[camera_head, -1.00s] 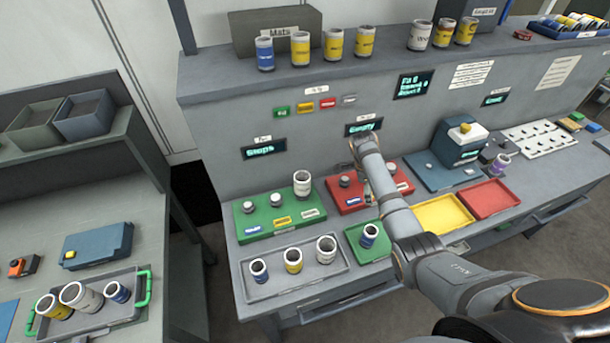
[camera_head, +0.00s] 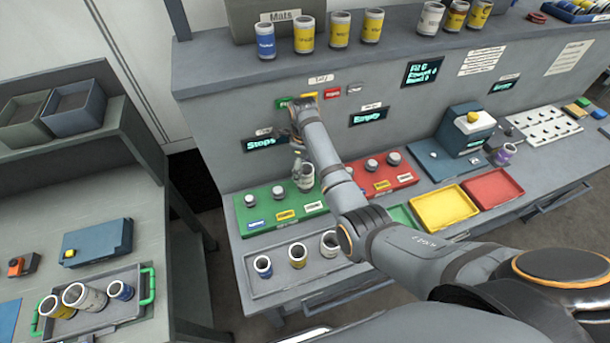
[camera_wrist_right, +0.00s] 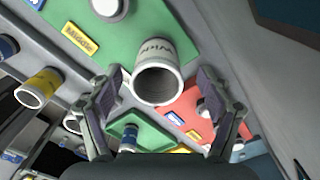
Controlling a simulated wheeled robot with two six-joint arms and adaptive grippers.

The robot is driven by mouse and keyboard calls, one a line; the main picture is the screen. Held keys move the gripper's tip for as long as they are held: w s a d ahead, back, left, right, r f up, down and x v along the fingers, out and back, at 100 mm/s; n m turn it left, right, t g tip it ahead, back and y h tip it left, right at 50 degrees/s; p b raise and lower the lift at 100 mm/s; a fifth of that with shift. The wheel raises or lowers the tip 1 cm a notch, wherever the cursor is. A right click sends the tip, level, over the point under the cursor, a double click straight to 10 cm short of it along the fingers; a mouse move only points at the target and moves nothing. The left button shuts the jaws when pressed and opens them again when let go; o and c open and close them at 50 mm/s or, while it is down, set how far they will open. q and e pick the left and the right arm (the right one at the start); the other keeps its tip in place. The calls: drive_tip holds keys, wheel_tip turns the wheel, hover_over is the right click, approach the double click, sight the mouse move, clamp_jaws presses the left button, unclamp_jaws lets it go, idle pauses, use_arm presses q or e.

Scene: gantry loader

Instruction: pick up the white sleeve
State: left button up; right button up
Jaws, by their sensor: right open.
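The white sleeve (camera_head: 305,181) stands on the green board in the head view, partly hidden by my right arm. In the right wrist view the sleeve (camera_wrist_right: 158,72) shows its dark open top and dark lettering. My right gripper (camera_head: 299,160) is at the sleeve, seen from behind in the head view. In the wrist view the right gripper (camera_wrist_right: 160,92) is open, one finger on each side of the sleeve, with a gap on both sides. Whether the fingertips are down level with the sleeve is hard to tell. My left gripper is not in view.
The green board (camera_head: 262,224) also bears small posts and labels. A red board (camera_head: 408,178) lies right of it. A grey tray (camera_head: 262,287) in front holds a blue, a yellow and a white sleeve. A back panel with small screens (camera_head: 368,115) rises close behind the gripper.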

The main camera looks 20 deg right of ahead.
sight(306, 179)
drive_tip(key=shift+s+d+f+p, duration=0.1)
drive_tip(key=shift+s+f+p, duration=0.15)
drive_tip(key=shift+f+p, duration=0.25)
drive_tip(key=shift+s+d+f+p, duration=0.1)
drive_tip(key=shift+s+f+p, duration=0.1)
drive_tip(key=shift+f+p, duration=0.25)
wheel_tip(306, 179, down, 3)
drive_tip(key=shift+r, duration=0.15)
drive_tip(key=shift+f, duration=0.3)
drive_tip(key=shift+r, duration=0.1)
drive_tip(key=c, duration=1.6)
